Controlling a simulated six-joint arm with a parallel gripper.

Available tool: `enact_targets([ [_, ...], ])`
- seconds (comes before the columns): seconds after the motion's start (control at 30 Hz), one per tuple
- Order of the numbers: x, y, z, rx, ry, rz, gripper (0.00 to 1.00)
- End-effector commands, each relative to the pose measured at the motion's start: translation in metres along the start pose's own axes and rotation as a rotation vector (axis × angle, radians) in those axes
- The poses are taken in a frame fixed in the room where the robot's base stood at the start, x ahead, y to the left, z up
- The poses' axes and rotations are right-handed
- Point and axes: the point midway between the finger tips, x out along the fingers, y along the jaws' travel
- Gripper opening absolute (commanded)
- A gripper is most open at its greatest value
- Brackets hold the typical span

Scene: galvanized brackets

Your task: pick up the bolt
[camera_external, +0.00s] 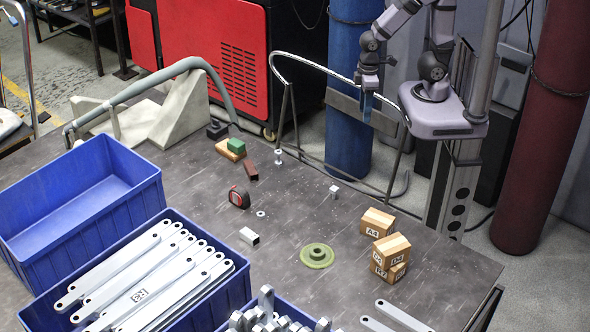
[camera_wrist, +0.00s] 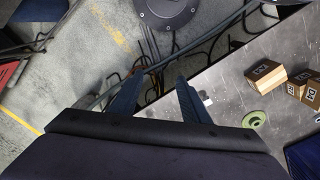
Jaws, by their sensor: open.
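A small silver piece that looks like a bolt (camera_external: 279,157) stands upright on the dark table, near its back edge by the curved metal rail. Another small silver piece (camera_external: 334,190) lies farther right; I cannot tell if it is a bolt or a nut. My gripper (camera_external: 366,107) hangs high beyond the table's back edge, well apart from both. In the wrist view its two dark blue fingers (camera_wrist: 157,92) are spread with nothing between them. A small pale piece (camera_wrist: 207,100) shows beside the right finger, partly hidden.
A green disc (camera_external: 317,256) and wooden blocks (camera_external: 377,222) sit on the right of the table. A tape measure (camera_external: 239,197), a square tube (camera_external: 249,237) and a ring (camera_external: 261,213) lie mid-table. Blue crates (camera_external: 90,200) fill the left. Bare table lies between the small parts.

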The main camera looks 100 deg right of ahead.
Motion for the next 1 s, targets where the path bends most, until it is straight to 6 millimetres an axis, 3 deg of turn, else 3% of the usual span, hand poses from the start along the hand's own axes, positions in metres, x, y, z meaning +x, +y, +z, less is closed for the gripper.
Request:
enact_targets([
  [0.17, 0.027, 0.000, -0.023, 0.004, 0.074, -0.002, 0.42],
  [0.27, 0.052, -0.001, -0.049, 0.008, 0.163, -0.004, 0.42],
  [0.4, 0.092, 0.000, -0.097, 0.017, 0.332, -0.005, 0.42],
  [0.6, 0.136, 0.002, -0.163, 0.031, 0.605, -0.001, 0.42],
  [0.8, 0.165, 0.007, -0.214, 0.045, 0.877, 0.008, 0.42],
  [1.0, 0.178, 0.012, -0.245, 0.055, 1.126, 0.023, 0.42],
])
